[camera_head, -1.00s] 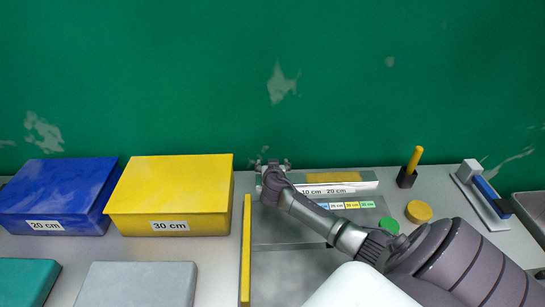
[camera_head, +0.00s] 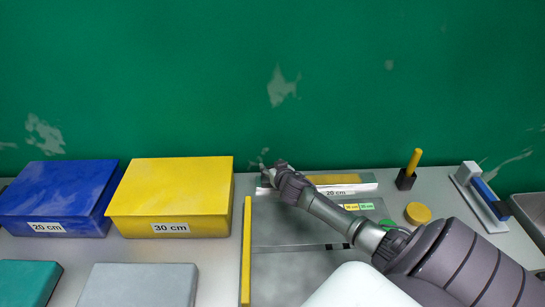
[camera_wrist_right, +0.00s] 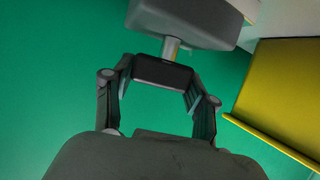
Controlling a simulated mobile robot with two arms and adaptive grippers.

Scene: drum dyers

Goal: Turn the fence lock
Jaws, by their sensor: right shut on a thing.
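The fence lock looks to be the dark block (camera_wrist_right: 163,71) on a short grey shaft under a grey housing (camera_wrist_right: 187,20) in the right wrist view. My right gripper (camera_wrist_right: 160,78) has one finger on each side of this block and is shut on it. In the head view my right gripper (camera_head: 268,177) is at the back left end of the labelled rail (camera_head: 350,188), and the lock is hidden or too small to tell there. A long yellow bar (camera_head: 247,250) runs forward just left of the metal plate. My left gripper is not in view.
A yellow box (camera_head: 170,185) and a blue box (camera_head: 58,190) stand to the left. A black holder with a yellow stick (camera_head: 406,179), a yellow disc (camera_head: 418,213) and a blue-handled tool (camera_head: 488,190) are to the right. The green wall (camera_head: 300,80) is close behind.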

